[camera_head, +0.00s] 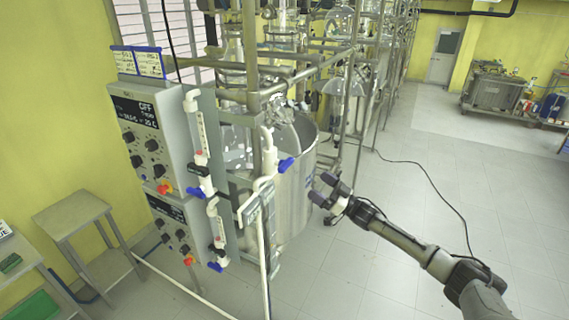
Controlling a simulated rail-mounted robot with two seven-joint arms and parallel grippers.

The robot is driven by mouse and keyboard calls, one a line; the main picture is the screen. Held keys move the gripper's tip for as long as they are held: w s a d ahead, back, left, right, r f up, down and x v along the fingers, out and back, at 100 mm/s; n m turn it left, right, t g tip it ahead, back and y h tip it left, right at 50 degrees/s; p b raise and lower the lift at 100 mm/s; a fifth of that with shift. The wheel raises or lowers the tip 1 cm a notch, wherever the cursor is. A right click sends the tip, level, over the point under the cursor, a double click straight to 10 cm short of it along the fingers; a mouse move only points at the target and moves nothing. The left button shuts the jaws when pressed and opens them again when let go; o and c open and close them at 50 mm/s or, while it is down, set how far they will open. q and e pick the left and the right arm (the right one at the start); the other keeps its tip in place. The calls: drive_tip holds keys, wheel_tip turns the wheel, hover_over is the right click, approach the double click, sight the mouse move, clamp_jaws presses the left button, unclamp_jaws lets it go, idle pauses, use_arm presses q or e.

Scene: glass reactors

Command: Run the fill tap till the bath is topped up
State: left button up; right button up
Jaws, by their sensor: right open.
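The bath appears to be the big round steel tub (298,188) under the glass reactor, left of centre. Its water level cannot be made out. A white pipe with a blue tap handle (285,164) stands in front of the tub. Two more blue handles, an upper one (197,192) and a lower one (215,266), sit on white pipes beside the control boxes. No label shows which is the fill tap. My right gripper (321,189) is open and empty, to the right of the tub and the nearest blue handle, apart from that handle. My left gripper is out of view.
Grey control boxes (147,135) with dials and a display hang at the left. A small steel table (72,210) stands by the yellow wall. Metal frame pipes surround the glassware. A black cable (440,185) lies on the open tiled floor (500,180) at right.

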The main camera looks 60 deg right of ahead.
sight(289, 165)
drive_tip(key=p+x, duration=0.2)
drive_tip(key=x, duration=0.9)
drive_tip(key=shift+p+x, duration=0.6)
drive_tip(key=shift+x, duration=0.75)
drive_tip(key=shift+w+f, duration=0.1)
drive_tip(key=shift+f, duration=0.05)
drive_tip(key=shift+c, duration=0.3)
